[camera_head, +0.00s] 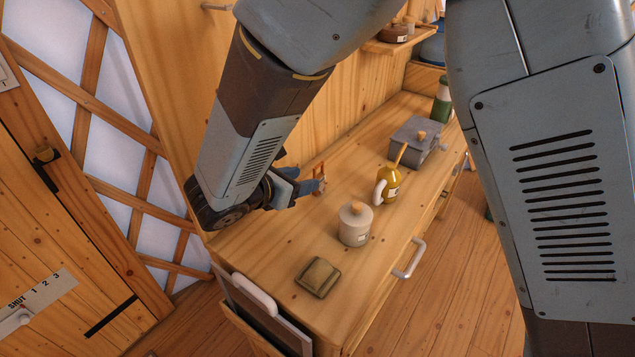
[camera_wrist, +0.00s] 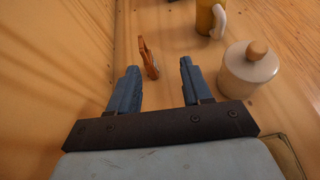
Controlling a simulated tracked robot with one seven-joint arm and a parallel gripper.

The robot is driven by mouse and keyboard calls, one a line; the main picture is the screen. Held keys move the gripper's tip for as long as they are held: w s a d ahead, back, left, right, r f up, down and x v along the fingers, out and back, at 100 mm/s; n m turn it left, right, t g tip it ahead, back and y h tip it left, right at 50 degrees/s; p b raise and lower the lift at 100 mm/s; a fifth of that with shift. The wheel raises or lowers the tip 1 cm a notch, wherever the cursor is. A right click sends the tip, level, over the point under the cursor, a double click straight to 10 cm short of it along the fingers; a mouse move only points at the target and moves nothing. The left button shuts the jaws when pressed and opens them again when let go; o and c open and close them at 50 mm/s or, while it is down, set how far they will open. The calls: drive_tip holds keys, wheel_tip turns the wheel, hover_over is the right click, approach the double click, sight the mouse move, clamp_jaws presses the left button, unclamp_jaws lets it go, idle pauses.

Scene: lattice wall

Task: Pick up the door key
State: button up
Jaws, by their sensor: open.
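A small orange-brown piece, which looks like the door key, stands on the wooden counter (camera_head: 280,232) near the back wall; in the wrist view this key (camera_wrist: 149,58) is narrow and upright, and its details are too small to make out. In the head view the key (camera_head: 318,170) shows just behind my fingers, partly hidden. My gripper (camera_head: 308,182) is open and empty, low over the counter. In the wrist view the gripper (camera_wrist: 159,68) has its two blue fingers apart, with the key ahead of the gap between them. I cannot tell how far apart they are in depth.
A cream lidded jar (camera_head: 355,224) stands close to the right of my fingers. A yellow mug (camera_head: 388,184) and a grey box (camera_head: 415,140) stand farther along. A small olive-brown block (camera_head: 318,277) lies near the front end. The wooden wall (camera_head: 345,100) bounds the back.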

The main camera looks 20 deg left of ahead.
drive_tip(key=s+a+f+n+y, duration=0.1)
drive_tip(key=a, duration=0.1)
approach(319, 176)
drive_tip(key=x, duration=0.4)
drive_tip(key=shift+w+d+f, duration=0.15)
drive_tip(key=shift+w+d, duration=0.1)
drive_tip(key=shift+d, duration=0.15)
drive_tip(key=shift+a+x, duration=0.2)
drive_tip(key=shift+x, duration=1.15)
drive_tip(key=shift+a+x, duration=0.15)
drive_tip(key=shift+x, duration=1.2)
drive_tip(key=shift+f, duration=0.1)
drive_tip(key=shift+t, duration=0.3)
drive_tip(key=shift+c, duration=0.4)
clamp_jaws()
